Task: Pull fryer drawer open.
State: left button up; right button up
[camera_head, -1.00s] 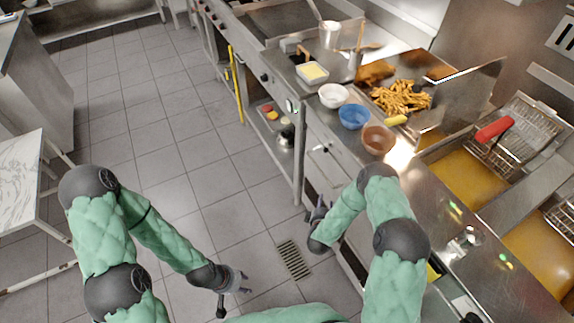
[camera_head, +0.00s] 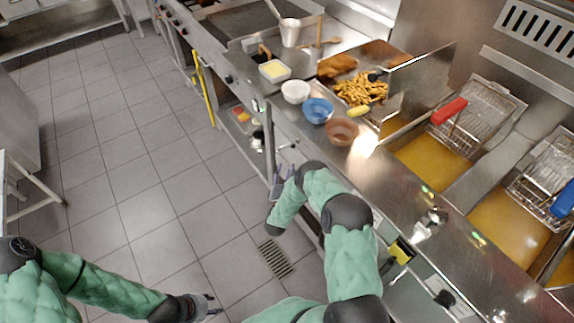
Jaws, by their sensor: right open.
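The fryer (camera_head: 437,222) runs along the right with a steel front and two oil vats. The drawer front is below the counter edge near my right gripper, mostly hidden by my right arm. A small bright handle (camera_head: 286,146) shows on the steel front above that gripper. My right gripper (camera_head: 283,178) is open beside the counter front; I cannot tell whether it touches anything. My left gripper (camera_head: 212,304) hangs low over the floor at the bottom, away from the fryer; its fingers look apart and hold nothing visible.
Bowls in white (camera_head: 295,92), blue (camera_head: 317,110) and brown (camera_head: 341,131) stand near the counter edge. A tray of fries (camera_head: 360,90) and baskets with red (camera_head: 449,111) and blue handles lie beyond. The tiled floor (camera_head: 150,190) to the left is clear, with a drain grate (camera_head: 274,258).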

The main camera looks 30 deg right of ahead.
aim_at(288, 163)
jog(key=shift+b+x, duration=0.35)
jog(key=shift+x, duration=1.65)
grip_shut()
